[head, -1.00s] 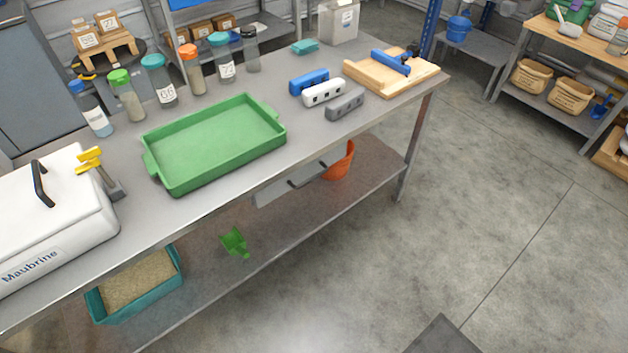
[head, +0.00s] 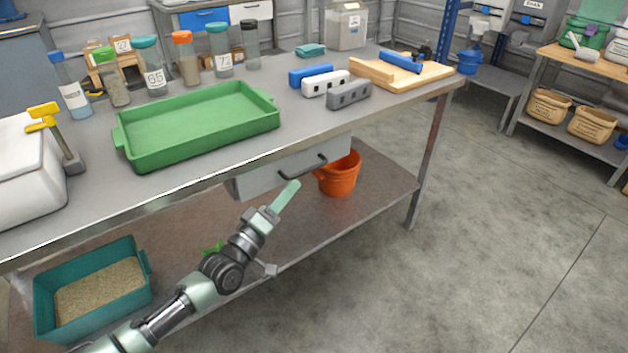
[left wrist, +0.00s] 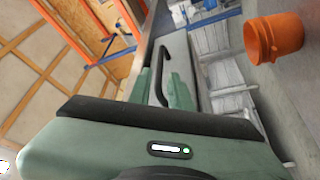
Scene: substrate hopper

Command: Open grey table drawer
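The grey drawer (head: 262,181) sits under the front edge of the grey table (head: 300,126). Its front looks flush with the table edge. A dark bar handle (head: 321,159) is on the drawer front, and it also shows in the left wrist view (left wrist: 160,76). My left gripper (head: 286,196) is in front of and just below the drawer. In the left wrist view its two green fingers (left wrist: 163,92) are apart, with the handle showing between or just beyond them. I cannot tell whether they touch it. My right gripper is in neither view.
An orange bucket (head: 339,175) stands on the lower shelf, right of my left gripper. A teal bin (head: 135,268) of grain and a green scoop are further left. A green tray (head: 198,125) is on the tabletop. The floor in front is clear.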

